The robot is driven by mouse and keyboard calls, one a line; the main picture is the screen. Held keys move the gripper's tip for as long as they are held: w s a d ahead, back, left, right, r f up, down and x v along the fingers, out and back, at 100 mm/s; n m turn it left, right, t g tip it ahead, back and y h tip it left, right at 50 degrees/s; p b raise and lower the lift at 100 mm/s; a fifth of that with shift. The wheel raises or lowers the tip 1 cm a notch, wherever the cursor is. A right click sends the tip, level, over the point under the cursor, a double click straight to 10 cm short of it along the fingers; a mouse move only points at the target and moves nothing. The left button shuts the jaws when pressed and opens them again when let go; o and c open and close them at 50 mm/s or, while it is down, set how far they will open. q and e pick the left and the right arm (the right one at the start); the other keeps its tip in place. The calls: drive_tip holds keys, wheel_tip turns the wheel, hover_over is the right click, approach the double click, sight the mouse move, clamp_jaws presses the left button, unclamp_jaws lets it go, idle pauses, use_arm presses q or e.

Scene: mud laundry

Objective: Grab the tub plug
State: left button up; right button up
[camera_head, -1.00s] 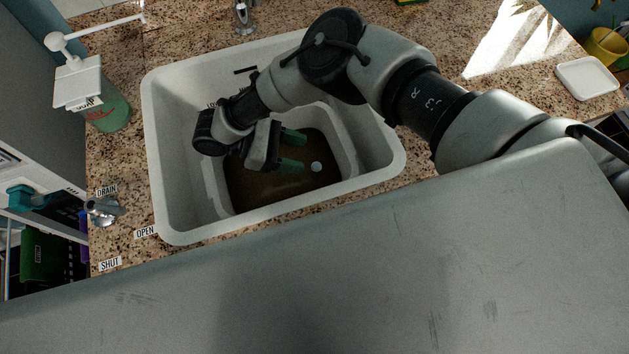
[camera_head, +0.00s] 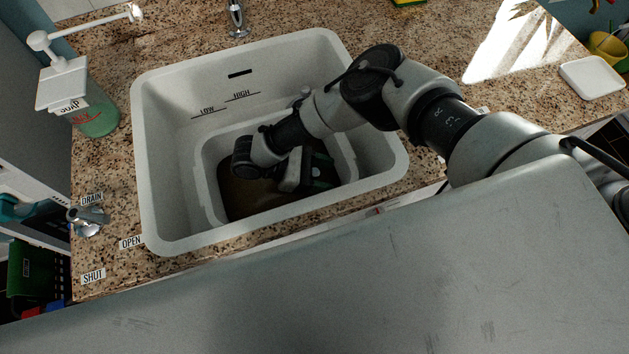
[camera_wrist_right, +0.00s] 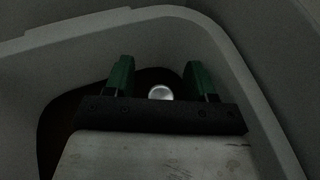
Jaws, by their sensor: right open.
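A small pale round thing (camera_wrist_right: 160,92), which may be the tub plug, shows between the two green fingers in the right wrist view. It lies against the dark brown area in the tub; I cannot tell whether it is under water. In the head view my right arm and gripper hide it. The white tub (camera_head: 167,160) is set in the counter, with a smaller inner basin (camera_head: 212,170) holding dark brown content. My right gripper (camera_head: 322,170) reaches down into the inner basin, and it shows open and empty in the wrist view (camera_wrist_right: 160,78). My left gripper is not in view.
The tub walls stand close around my right gripper. A drain lever (camera_head: 90,220) with OPEN and SHUT labels is at the left. A green soap bottle (camera_head: 98,118) stands behind it. A faucet (camera_head: 237,18) is at the back, and a white dish (camera_head: 590,77) at the right.

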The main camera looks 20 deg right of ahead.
drive_tip(key=c, duration=1)
